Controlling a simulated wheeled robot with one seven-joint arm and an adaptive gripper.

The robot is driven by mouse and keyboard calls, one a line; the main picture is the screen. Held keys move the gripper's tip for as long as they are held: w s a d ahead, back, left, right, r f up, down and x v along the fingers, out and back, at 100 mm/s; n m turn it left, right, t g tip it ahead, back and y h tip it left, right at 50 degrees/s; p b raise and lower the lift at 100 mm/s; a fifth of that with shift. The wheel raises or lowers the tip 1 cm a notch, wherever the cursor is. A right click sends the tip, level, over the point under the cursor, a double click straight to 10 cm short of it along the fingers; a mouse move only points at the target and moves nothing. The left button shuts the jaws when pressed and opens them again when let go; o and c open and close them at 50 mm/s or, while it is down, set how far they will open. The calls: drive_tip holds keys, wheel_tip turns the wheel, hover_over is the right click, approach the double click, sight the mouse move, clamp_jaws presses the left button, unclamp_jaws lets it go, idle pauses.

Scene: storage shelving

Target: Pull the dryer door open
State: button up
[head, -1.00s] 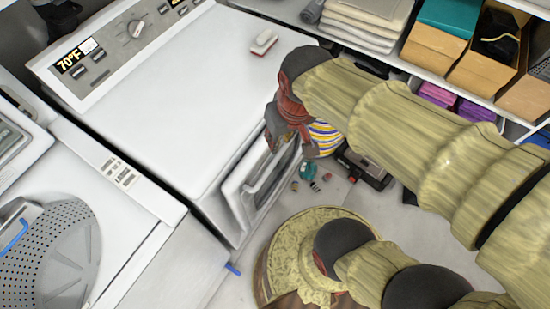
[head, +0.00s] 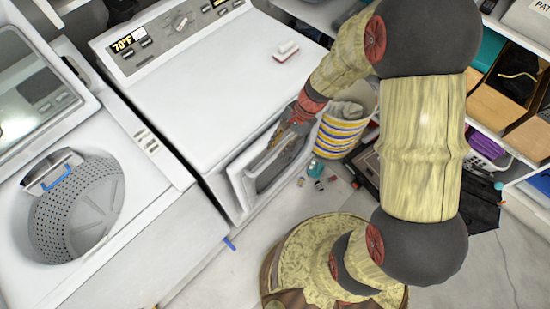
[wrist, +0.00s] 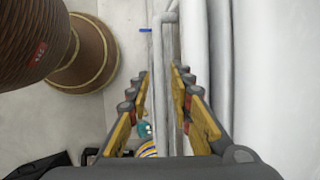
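The white dryer (head: 215,85) stands in the middle of the head view. Its door (head: 236,178) is on the front side, low, with a grey recessed middle; I cannot tell whether it is slightly ajar. My gripper (head: 280,138) is at the door's upper part and hides some of it. In the wrist view my gripper (wrist: 166,100) has its two yellow-padded fingers spread apart. A narrow pale bar, seemingly the door's edge or handle (wrist: 158,60), runs between them. No finger clearly touches it.
An open top-load washer (head: 60,240) stands left of the dryer. A striped basket (head: 340,130) is close beyond my gripper, with small items (head: 315,170) on the floor. Shelves with boxes (head: 490,100) line the right. A white and red brush (head: 286,50) lies on the dryer.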

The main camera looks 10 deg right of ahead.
sight(270, 161)
drive_tip(key=b+x, duration=0.2)
drive_tip(key=x, duration=0.4)
drive_tip(key=shift+s+a+f, duration=0.1)
drive_tip(key=shift+a+f, duration=0.05)
drive_tip(key=shift+f, duration=0.25)
drive_tip(key=shift+c, duration=0.7)
drive_tip(key=c, duration=0.4)
clamp_jaws()
